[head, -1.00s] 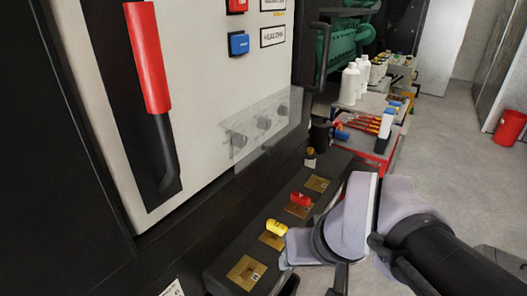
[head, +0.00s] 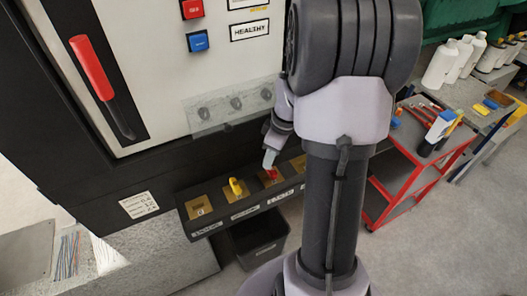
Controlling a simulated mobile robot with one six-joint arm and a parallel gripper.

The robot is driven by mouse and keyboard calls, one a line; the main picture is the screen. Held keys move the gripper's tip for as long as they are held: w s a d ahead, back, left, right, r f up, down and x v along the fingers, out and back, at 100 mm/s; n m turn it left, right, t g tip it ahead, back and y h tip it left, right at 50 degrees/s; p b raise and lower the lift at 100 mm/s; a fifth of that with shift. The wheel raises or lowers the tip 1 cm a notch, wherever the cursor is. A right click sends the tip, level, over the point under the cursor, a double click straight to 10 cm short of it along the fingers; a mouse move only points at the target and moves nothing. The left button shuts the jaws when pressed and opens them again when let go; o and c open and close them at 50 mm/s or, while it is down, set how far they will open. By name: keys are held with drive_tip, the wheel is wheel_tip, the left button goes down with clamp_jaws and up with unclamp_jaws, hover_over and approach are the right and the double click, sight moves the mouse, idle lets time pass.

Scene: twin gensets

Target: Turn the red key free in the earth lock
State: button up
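The red key (head: 272,174) sits in a brass lock plate (head: 262,183) on the black ledge below the white cabinet panel. Small white labels run along the ledge front; I cannot read which one names the earth lock. My gripper (head: 269,160) points down with its pale fingertip at the red key, touching or very close to it. The finger gap is hidden, so its grip on the key cannot be made out. A yellow key (head: 236,187) stands in the brass plate to the left.
A bare brass plate (head: 200,208) is at the ledge's left end. A clear cover (head: 232,104) over round knobs is above the ledge. A black bin (head: 258,240) stands below. My arm hides part of the ledge.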

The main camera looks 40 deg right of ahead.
sight(272, 169)
drive_tip(key=m, duration=0.2)
drive_tip(key=m+p, duration=0.1)
drive_tip(key=m, duration=0.1)
drive_tip(key=shift+s+a+h, duration=0.15)
drive_tip(key=shift+a+h, duration=0.05)
drive_tip(key=shift+h, duration=0.2)
drive_tip(key=m, duration=0.1)
drive_tip(key=m+p, duration=0.1)
drive_tip(key=shift+s+m+h, duration=0.3)
drive_tip(key=shift+m, duration=0.7)
drive_tip(key=f+b, duration=0.2)
drive_tip(key=f, duration=0.1)
drive_tip(key=f+b, duration=0.2)
drive_tip(key=shift+w+d, duration=0.1)
drive_tip(key=shift+w, duration=0.2)
drive_tip(key=shift+w+f+b, duration=0.15)
drive_tip(key=shift+f+b, duration=0.4)
drive_tip(key=shift+r, duration=0.1)
clamp_jaws()
